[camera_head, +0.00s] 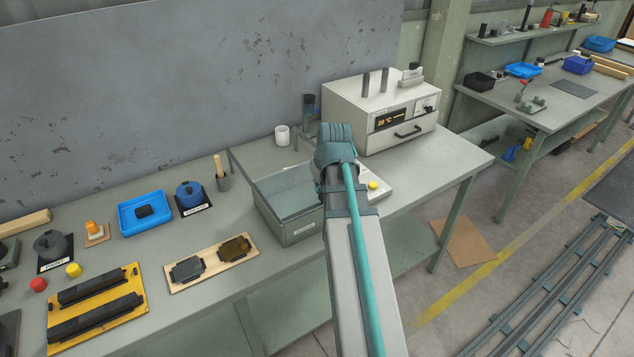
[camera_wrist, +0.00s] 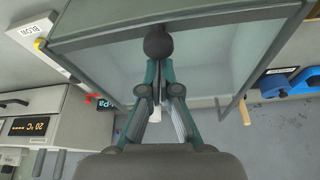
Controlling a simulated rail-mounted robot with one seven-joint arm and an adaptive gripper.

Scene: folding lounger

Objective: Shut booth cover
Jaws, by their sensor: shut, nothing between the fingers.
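The booth (camera_head: 292,229) is a grey-green box with clear panels on the bench, partly hidden behind my arm. Its framed clear cover (camera_wrist: 215,60) fills the upper middle of the wrist view; I cannot tell its exact angle. A dark round knob (camera_wrist: 158,42) shows in front of the cover's frame, just beyond my fingertips. My gripper (camera_wrist: 157,72) is shut and empty, with its fingertips close to the knob; I cannot tell whether they touch it. In the head view my arm hides the gripper.
A white oven (camera_head: 380,108) with a display stands behind and right of the booth. A white box with a yellow button (camera_head: 373,185) lies to its right. A white cup (camera_head: 282,135), a blue tray (camera_head: 145,212) and a wooden board with two parts (camera_head: 212,262) are nearby.

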